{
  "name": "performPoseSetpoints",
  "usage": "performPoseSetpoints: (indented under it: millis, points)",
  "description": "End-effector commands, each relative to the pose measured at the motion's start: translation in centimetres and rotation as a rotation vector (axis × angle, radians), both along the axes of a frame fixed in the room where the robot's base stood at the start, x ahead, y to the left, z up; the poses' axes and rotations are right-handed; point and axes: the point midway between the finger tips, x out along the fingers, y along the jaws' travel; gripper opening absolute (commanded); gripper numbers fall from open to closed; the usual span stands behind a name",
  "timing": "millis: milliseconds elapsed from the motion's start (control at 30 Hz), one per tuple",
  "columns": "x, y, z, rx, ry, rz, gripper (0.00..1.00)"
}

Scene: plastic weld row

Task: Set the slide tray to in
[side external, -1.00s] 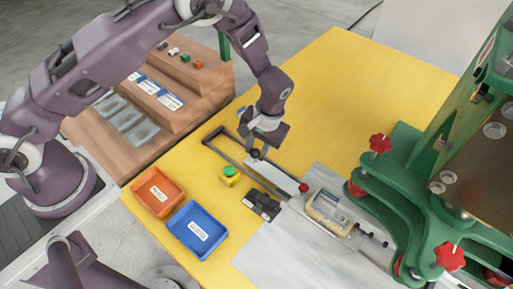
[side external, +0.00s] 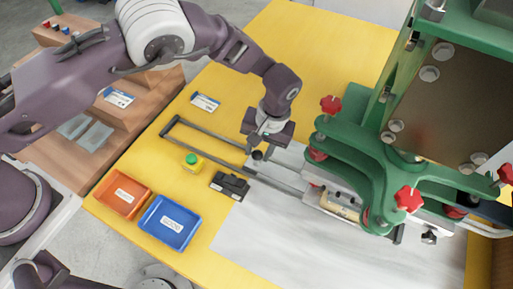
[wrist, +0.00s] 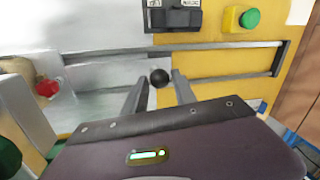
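The slide tray (side external: 338,207) carries a beige part and lies at the right end of its dark rails (side external: 210,136), partly beneath the green press (side external: 360,150). Its black ball handle (side external: 257,155) also shows in the wrist view (wrist: 160,77). My gripper (side external: 262,147) is above the rails, just left of the press. In the wrist view my two fingers (wrist: 159,86) are apart, one on each side of the ball, with small gaps showing. The press frame hides the far part of the tray.
A yellow box with a green button (side external: 192,161) and a black switch box (side external: 230,186) stand beside the rails. An orange bin (side external: 122,195) and a blue bin (side external: 170,222) are at the front left. Red star knobs (side external: 331,104) stick up from the press.

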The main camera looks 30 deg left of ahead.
Motion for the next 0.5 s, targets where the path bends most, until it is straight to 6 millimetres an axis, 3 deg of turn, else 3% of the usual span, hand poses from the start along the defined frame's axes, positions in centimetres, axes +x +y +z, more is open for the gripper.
performPoseSetpoints:
  millis: [367, 500]
  points:
    - [-0.1, 0.0, 0.2, 0.001, 0.002, 0.0, 0.49]
    - [0.1, -0.5, 2.6, -0.002, 0.0, 0.0, 0.49]
